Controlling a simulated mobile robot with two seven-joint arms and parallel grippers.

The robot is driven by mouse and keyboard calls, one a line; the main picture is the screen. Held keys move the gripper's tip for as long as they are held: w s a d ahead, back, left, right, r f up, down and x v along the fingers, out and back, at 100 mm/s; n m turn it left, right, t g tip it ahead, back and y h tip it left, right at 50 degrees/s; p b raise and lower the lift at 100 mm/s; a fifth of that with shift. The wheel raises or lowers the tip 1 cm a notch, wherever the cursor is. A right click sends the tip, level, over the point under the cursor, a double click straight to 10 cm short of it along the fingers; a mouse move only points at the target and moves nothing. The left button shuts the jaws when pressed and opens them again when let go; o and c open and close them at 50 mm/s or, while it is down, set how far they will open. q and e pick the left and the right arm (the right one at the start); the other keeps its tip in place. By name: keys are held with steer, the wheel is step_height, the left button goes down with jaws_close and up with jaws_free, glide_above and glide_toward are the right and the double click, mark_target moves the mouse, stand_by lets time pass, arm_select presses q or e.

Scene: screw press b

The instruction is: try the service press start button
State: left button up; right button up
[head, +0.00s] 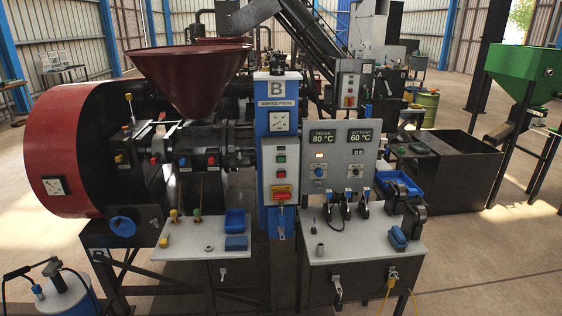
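The service press has a blue column (277,95) with a "B" sign and a "SERVICE PRESS" label. A pale control box (270,172) is fixed to the column's front. It carries a small green button (281,159) and a red one (281,169) close below it; any lettering beside them is too small to read. Nothing covers the box front. Neither of my grippers shows in the head view.
A grey panel (338,134) right of the column reads 80 °C and 60 °C. Below stand a left shelf (190,243) with blue blocks and a right table (350,243) with black clamp-like items. A red hopper (185,75) and drum (65,150) are at left. Floor is open at lower right.

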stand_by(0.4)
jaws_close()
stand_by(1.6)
